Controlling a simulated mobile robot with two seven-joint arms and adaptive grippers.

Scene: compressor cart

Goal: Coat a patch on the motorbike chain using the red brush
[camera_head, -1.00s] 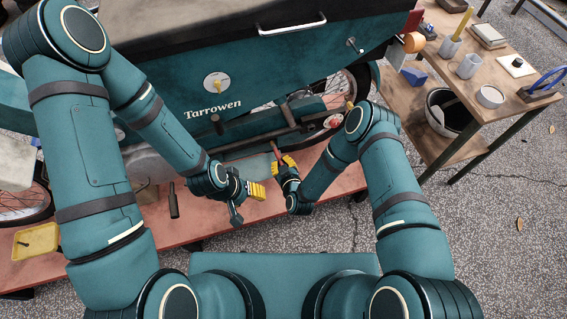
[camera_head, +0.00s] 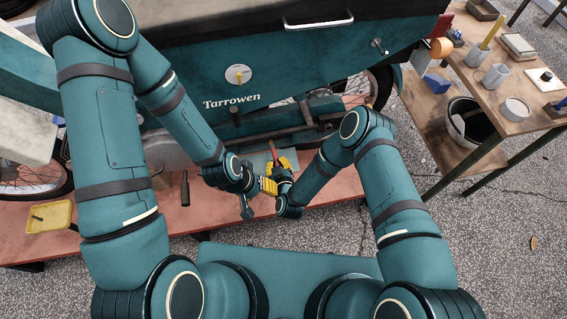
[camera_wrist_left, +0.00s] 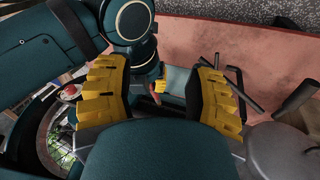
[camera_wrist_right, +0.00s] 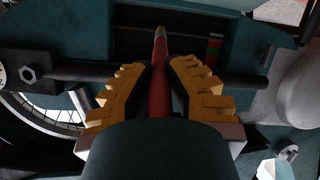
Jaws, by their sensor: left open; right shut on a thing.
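The red brush (camera_head: 274,149) is in my right gripper (camera_head: 283,173). In the right wrist view the red handle (camera_wrist_right: 158,90) runs between the yellow fingers of that gripper (camera_wrist_right: 158,78), its grey end pointing away towards the dark underside of the motorbike. My left gripper (camera_head: 262,186) is just left of the right one in the head view. In the left wrist view its yellow fingers (camera_wrist_left: 160,88) are wide apart with nothing between them. The motorbike (camera_head: 290,75) has a teal body marked Tarrowen. I cannot make out the chain in any view.
A dark bar (camera_wrist_right: 90,72) crosses behind my right fingers.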

